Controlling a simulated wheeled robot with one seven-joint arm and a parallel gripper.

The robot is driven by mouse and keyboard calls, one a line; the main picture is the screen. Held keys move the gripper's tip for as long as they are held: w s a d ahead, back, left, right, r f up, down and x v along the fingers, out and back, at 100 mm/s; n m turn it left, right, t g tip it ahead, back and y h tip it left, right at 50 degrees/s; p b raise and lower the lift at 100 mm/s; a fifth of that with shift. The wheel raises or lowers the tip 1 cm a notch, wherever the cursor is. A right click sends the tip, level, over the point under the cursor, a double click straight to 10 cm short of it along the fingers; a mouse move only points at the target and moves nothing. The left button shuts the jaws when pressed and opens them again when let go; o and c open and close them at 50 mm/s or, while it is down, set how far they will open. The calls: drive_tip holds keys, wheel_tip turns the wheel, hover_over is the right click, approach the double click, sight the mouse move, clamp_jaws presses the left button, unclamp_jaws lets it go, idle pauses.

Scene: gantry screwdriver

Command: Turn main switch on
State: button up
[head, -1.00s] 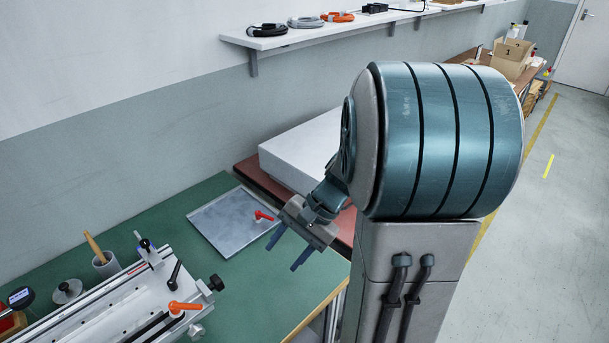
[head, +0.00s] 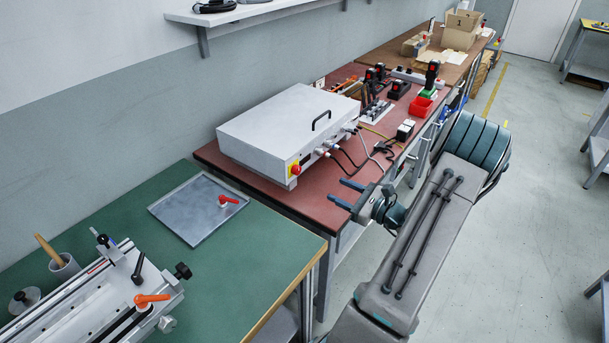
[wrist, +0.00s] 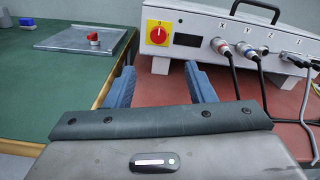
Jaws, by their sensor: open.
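The main switch (head: 295,169) is a red rotary knob on a yellow plate. It sits on the front face of a white control box (head: 272,123), near its left end. In the wrist view the switch (wrist: 158,33) is just above and ahead of the fingers, with its red knob facing me. My gripper (head: 340,192) is open and empty, in front of the box and a little right of the switch. Its two blue fingers (wrist: 163,85) point toward the box, apart from the switch.
Cables plug into the box front right of the switch (wrist: 228,48). A metal tray (head: 195,212) with a red-handled lever lies on the green table (head: 250,250). The red-brown bench (head: 215,155) carries tools and a red bin (head: 421,106) farther back.

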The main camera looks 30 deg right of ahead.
sight(299, 171)
drive_tip(key=p+x, duration=0.1)
drive_tip(key=x, duration=1.2)
drive_tip(key=shift+a, duration=0.1)
drive_tip(key=c, duration=1)
